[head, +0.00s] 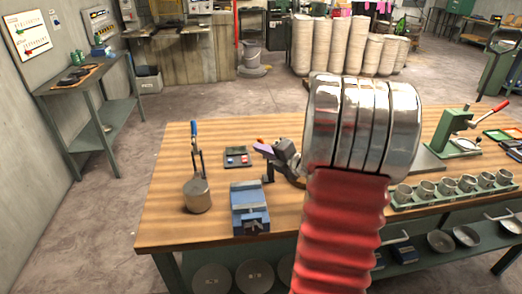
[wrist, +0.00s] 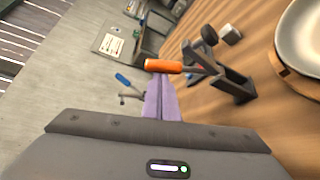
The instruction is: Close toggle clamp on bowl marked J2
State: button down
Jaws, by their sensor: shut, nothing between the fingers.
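The toggle clamp has an orange handle (wrist: 164,66) and a dark metal body (wrist: 235,85) on the wooden bench in the wrist view. A pale bowl (wrist: 303,35) lies to its right, cut off by the picture edge; I cannot see a J2 mark. My gripper (wrist: 161,82) has purple fingers, shut and empty, with tips right beside the orange handle; I cannot tell whether they touch it. In the head view my purple gripper (head: 265,149) shows left of my arm, which hides the bowl.
A small dark tray (head: 237,157) lies behind. A green rack of metal cups (head: 450,190) and a green press (head: 462,130) stand right.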

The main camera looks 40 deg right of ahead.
jog(key=shift+s+d, duration=0.1)
jog(key=shift+d, duration=0.1)
jog(key=s+d+f+m+t, duration=0.2)
jog(key=s+d+m+t, duration=0.2)
jog(key=s+d+m, duration=0.2)
jog(key=shift+d+m+t, duration=0.4)
jog(key=shift+d+m, duration=0.3)
jog(key=shift+d, duration=0.55)
jog(key=shift+f, duration=0.1)
dwell(0.3)
jog(key=s+a+f, duration=0.1)
jog(key=s+a, duration=0.3)
jog(key=s, duration=0.4)
jog(key=shift+a+f, duration=0.2)
jog(key=shift+f, duration=0.05)
dwell(0.3)
